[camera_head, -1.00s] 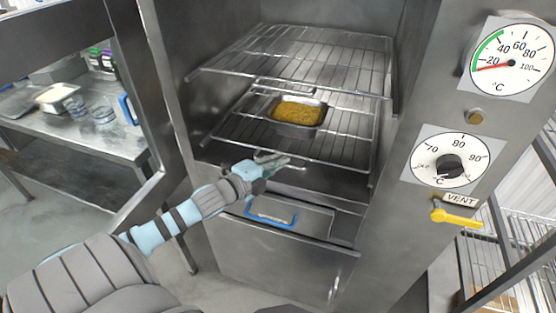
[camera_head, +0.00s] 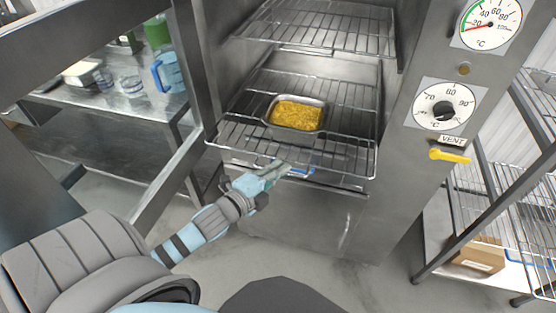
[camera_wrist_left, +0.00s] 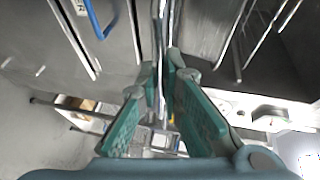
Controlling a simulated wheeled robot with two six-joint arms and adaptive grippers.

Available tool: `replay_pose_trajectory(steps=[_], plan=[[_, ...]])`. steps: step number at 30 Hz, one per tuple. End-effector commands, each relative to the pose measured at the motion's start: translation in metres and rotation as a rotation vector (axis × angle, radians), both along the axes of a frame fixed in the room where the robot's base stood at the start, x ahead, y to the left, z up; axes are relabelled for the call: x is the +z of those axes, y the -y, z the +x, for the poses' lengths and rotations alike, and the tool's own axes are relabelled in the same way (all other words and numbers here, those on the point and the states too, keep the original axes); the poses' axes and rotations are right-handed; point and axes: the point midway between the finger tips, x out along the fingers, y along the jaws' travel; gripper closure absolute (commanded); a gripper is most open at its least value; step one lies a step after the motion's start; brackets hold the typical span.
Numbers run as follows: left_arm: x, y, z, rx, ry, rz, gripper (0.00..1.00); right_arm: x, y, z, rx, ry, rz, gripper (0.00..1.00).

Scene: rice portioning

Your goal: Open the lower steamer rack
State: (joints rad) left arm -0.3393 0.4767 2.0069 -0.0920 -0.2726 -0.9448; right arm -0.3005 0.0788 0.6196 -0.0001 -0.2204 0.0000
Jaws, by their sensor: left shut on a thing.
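The lower steamer rack (camera_head: 347,152) is a wire shelf sticking out of the front of the steel steamer cabinet. A metal pan (camera_head: 297,134) of yellow rice (camera_head: 298,114) sits on it. My left gripper (camera_head: 280,168) is at the rack's front edge, shut on its front bar. In the left wrist view my left gripper (camera_wrist_left: 164,75) has its green fingers on either side of thin metal wire (camera_wrist_left: 161,30). The fingers hide the exact contact. My right gripper is not in view.
An upper wire rack (camera_head: 330,28) stays inside the cabinet above. The cabinet door (camera_head: 140,205) stands open at left. A side table (camera_head: 95,97) with containers is behind it. Dials and a yellow vent handle (camera_head: 450,156) are at right. The floor in front shows clear room.

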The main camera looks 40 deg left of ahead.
Motion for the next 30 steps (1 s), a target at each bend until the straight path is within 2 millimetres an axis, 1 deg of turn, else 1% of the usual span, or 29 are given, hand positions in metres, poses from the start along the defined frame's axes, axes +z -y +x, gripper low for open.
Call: replay_pose_trajectory(steps=[1,4,18,19,22,30], plan=[[0.0017,0.0019,-0.0019,-0.001,-0.002,0.003,1.0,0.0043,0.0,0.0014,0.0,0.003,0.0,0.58],[0.0008,0.0058,-0.0043,-0.004,-0.002,0.003,1.0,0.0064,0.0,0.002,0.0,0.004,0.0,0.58],[0.0,0.0114,-0.0041,-0.014,0.001,0.002,1.0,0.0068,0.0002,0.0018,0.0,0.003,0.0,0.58],[0.0,0.0114,-0.0041,-0.014,0.001,0.002,0.88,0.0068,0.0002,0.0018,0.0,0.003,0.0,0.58],[-0.0001,0.0112,-0.0042,-0.012,0.001,0.002,0.72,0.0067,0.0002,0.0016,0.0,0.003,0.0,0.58],[-0.0002,0.0102,-0.0051,-0.01,0.0,0.001,0.72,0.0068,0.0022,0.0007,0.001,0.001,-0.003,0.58]])
